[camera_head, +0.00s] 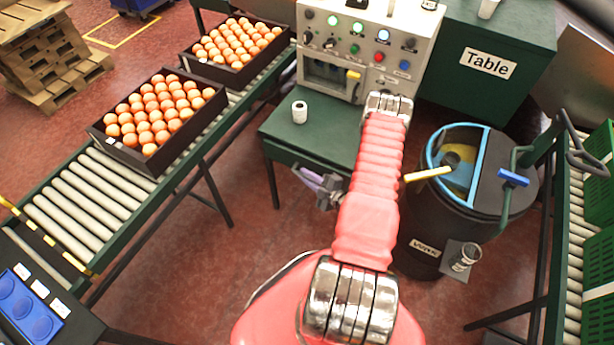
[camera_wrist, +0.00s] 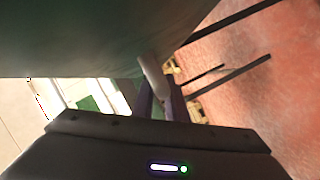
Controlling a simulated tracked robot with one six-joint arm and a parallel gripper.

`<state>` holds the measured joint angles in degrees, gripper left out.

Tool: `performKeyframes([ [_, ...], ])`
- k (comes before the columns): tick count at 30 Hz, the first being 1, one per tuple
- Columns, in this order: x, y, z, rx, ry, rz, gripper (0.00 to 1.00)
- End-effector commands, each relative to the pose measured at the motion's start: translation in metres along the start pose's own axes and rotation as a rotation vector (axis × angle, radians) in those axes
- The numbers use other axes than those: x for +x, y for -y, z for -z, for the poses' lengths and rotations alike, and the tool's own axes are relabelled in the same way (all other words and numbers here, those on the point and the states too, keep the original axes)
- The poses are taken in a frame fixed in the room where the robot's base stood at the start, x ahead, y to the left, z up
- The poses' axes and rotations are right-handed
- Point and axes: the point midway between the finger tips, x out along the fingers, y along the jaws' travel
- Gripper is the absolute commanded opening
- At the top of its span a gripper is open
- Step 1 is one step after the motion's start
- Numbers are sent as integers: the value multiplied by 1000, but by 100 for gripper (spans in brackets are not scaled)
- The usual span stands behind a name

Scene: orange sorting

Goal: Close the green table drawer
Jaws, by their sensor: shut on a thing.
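The small green table (camera_head: 285,135) stands in the middle of the head view, below the control panel. The front of its drawer is mostly hidden behind my red arm, and I cannot tell how far it stands out. My gripper (camera_head: 318,183) is at the table's front edge, shut on the drawer's handle. In the wrist view my gripper (camera_wrist: 160,100) closes around the pale bar of the handle (camera_wrist: 151,76), right against a dark green surface (camera_wrist: 90,35) that fills the upper left.
A white roll (camera_head: 299,112) stands on the table top. A control panel (camera_head: 345,75) is behind it. A roller conveyor (camera_head: 90,200) with two crates of oranges is at left. A black waste bin (camera_head: 425,235) stands close right of my arm. Red floor is clear in front.

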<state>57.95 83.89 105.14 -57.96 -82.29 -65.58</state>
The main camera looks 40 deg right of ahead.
Motion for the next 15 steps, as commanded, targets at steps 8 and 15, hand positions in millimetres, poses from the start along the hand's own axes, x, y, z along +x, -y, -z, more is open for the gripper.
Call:
performKeyframes([
  [8, 0, 2, 0, 2, 1, 3, 0],
  [15, 1, -1, -4, 1, 2, 2, 0],
])
